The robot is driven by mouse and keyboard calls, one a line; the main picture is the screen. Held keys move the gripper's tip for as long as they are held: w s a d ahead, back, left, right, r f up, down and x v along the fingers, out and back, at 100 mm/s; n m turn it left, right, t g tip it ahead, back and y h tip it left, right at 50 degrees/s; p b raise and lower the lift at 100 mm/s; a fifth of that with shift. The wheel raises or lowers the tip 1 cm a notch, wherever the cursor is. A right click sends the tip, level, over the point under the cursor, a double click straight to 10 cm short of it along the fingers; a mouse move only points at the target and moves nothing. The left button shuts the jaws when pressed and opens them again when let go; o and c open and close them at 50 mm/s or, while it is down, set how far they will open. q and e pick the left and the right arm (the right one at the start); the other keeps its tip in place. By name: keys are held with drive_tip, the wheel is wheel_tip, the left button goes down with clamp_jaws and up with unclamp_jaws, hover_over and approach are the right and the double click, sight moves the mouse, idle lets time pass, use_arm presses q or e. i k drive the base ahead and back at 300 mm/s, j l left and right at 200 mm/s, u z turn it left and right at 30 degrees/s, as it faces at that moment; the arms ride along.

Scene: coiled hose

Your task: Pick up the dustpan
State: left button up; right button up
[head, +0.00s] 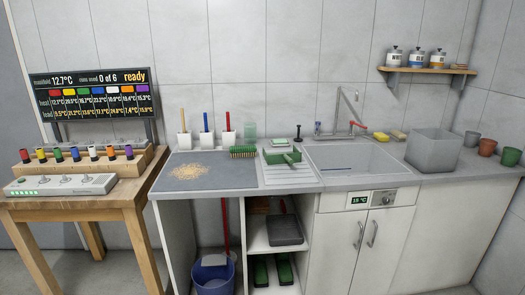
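A dark grey, flat-bodied pan that looks like the dustpan (286,231) sits on the upper shelf of the open bay under the counter. Its handle points up and back, with a reddish end. A green tray-like item with a handle (282,157) lies on the drainer beside the sink; I cannot tell exactly what it is. A green-bristled brush (243,151) lies to its left. Tan crumbs (187,173) are spread on the dark mat at the left of the counter. Neither of my grippers is in view.
A blue bucket (213,275) with a red-handled tool stands in the left bay. Green items (272,270) are on the lower shelf. The sink (352,157) and closed cabinet doors (365,242) are to the right. A wooden table (120,208) stands at left.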

sight(285, 157)
drive_tip(key=i+z, duration=0.1)
drive_tip(key=i, duration=0.4)
drive_tip(key=i+j+z, duration=0.15)
drive_tip(key=i, duration=0.35)
drive_tip(key=i+j+z, duration=0.1)
drive_tip(key=i, duration=0.35)
drive_tip(key=i+j+z, duration=0.15)
drive_tip(key=i, duration=0.35)
